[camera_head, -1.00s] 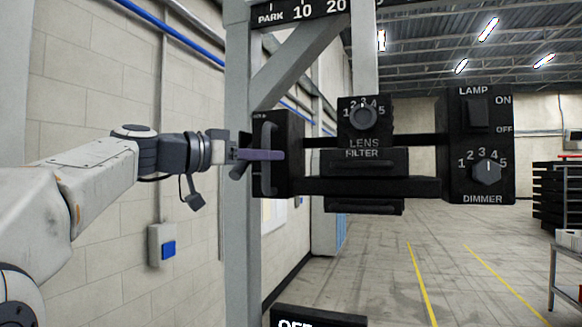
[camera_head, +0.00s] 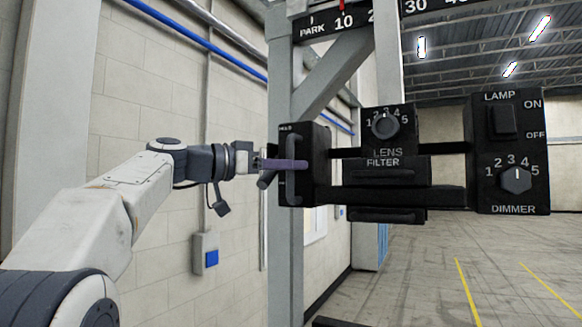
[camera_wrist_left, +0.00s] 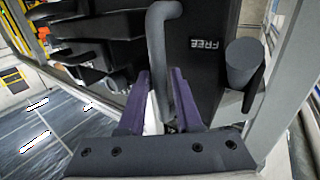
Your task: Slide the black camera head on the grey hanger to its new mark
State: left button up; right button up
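The black camera head (camera_head: 448,195) hangs from the grey hanger (camera_head: 388,60) below a black scale (camera_head: 335,23). The hanger covers part of the 20 mark. At the head's left end is a black block with a grey bar handle (camera_head: 291,170); the handle (camera_wrist_left: 163,45) also shows in the left wrist view. My left gripper (camera_head: 290,165) has its purple fingers on either side of this handle and looks closed on it. A grey stub (camera_wrist_left: 243,62) beside the handle is near the word FREE. My right gripper is not in view.
A grey upright post (camera_head: 284,250) with a diagonal brace (camera_head: 335,75) stands close behind the handle. A pale block wall (camera_head: 130,110) with a blue pipe is at the left. Open floor (camera_head: 430,280) with yellow lines lies at the right.

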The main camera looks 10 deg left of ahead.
pick_arm(q)
jog(key=b+v, duration=0.3)
jog(key=v, duration=0.7)
jog(key=shift+b, duration=0.35)
jog(key=shift+s, duration=0.1)
jog(key=w+d+f+n+g+y+b, duration=0.1)
jog(key=d+f+n+g, duration=0.1)
jog(key=d+f, duration=0.45)
jog(key=w+d+f+n+g+y, duration=0.15)
jog(key=d+f, duration=0.25)
jog(key=f, duration=0.6)
jog(key=s+d+f+n+g+y, duration=0.15)
jog(key=s+d+f, duration=0.25)
jog(key=f, duration=0.4)
jog(key=s+d+f+n+g+y, duration=0.15)
jog(key=s+d+f, duration=0.25)
jog(key=f, duration=0.4)
jog(key=s+a+f+m+g+y+b, duration=0.1)
jog(key=s+f+y, duration=0.3)
jog(key=s+f, duration=0.7)
jog(key=s+a+f+m+g+y+b, duration=0.1)
jog(key=s+a+f+m+g+y, duration=0.1)
jog(key=s+f, duration=1)
notch_tip(320, 180, down, 3)
jog(key=shift+a+r+m+g+y, duration=0.1)
jog(key=shift+a+m+g+y, duration=0.25)
jog(key=shift+a+g+y, duration=0.55)
